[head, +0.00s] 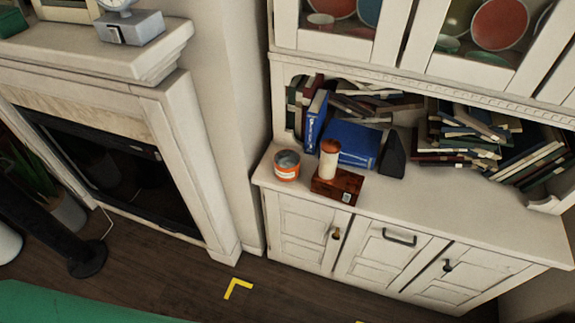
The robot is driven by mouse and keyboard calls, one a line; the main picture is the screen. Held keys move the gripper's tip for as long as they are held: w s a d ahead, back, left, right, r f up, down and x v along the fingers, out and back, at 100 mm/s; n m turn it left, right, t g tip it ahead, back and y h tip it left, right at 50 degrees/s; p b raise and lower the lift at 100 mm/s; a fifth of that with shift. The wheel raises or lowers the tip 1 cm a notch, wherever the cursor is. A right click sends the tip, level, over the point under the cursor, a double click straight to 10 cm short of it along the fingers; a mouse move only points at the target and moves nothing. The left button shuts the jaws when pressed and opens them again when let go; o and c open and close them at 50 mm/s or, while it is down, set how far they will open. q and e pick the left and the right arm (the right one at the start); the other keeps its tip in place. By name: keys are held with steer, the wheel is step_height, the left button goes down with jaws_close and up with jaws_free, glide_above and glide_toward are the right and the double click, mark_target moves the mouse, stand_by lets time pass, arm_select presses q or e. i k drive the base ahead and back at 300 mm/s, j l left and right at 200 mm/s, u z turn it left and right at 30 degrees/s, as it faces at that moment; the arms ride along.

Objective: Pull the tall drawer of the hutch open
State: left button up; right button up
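The white hutch (470,222) stands at the right in the head view, with its lower front facing me. The middle front panel, which looks like the tall drawer (385,260), carries a dark horizontal bar handle (400,238). It looks shut and flush with the panels beside it. A left panel (303,235) has a small brass-coloured knob or latch (336,233), and a right panel (470,277) has a dark knob (447,266). Neither of my grippers shows in this view.
The counter holds an orange-labelled can (287,166), a pill bottle (329,160), a wooden box (337,186) and several books (352,143). A fireplace (180,150) stands left. Dark floor (190,272) with a yellow mark (237,288) is clear before the hutch. A green surface (70,303) fills the lower left.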

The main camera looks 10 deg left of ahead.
mark_target(385, 256)
steer(key=z, duration=0.95)
